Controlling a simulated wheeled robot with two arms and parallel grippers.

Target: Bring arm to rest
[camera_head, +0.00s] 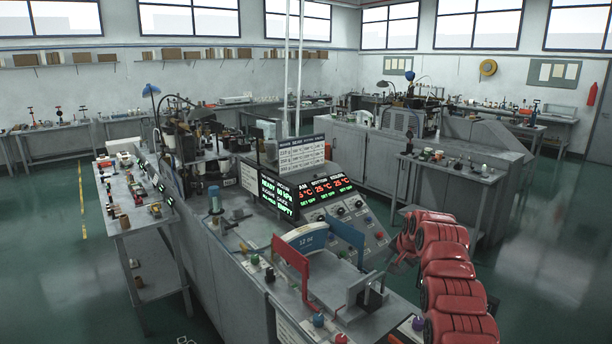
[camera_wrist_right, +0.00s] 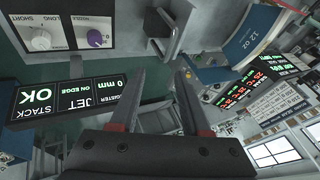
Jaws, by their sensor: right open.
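My right arm (camera_head: 450,275), with red covers, rises from the lower right of the head view and bends back beside the right end of the cup-forming bench. The fingers point toward the machine's front and touch nothing that I can see. My left arm and left gripper are in neither view.
The bench carries a control console (camera_head: 345,215) with lit displays, a blue "12 oz" panel (camera_head: 306,238) and a red bracket (camera_head: 291,262). A stack display (camera_wrist_right: 45,108) reads "OK" in the wrist view. A side table (camera_head: 455,168) stands behind my arm. Open green floor (camera_head: 560,240) lies to the right.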

